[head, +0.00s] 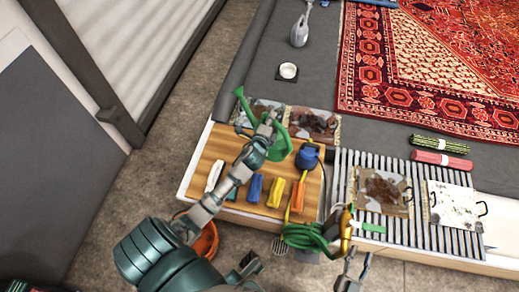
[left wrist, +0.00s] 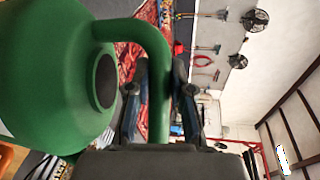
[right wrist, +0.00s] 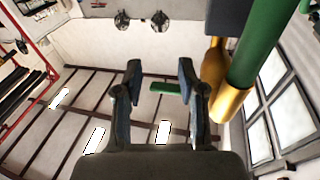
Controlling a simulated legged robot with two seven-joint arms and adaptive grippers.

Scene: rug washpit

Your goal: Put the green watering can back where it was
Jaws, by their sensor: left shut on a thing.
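The green watering can (head: 281,146) is in the head view, over the wooden board, with its spout pointing to the upper left. My left gripper (head: 268,124) is shut on its handle. The left wrist view shows the can's round body (left wrist: 45,85) at left and the curved handle (left wrist: 158,75) between the fingers (left wrist: 157,100). Whether the can's base touches anything is hidden. My right gripper (head: 353,275) is at the bottom edge of the head view. In the right wrist view its fingers (right wrist: 160,85) are apart with nothing between them.
The wooden board (head: 222,146) holds coloured brushes (head: 255,188) and a blue-topped thing (head: 307,155). A green hose (head: 305,237) with a brass nozzle (head: 345,232) hangs near my right gripper. A slatted rack (head: 340,190) lies right; an orange bucket (head: 207,240) stands below.

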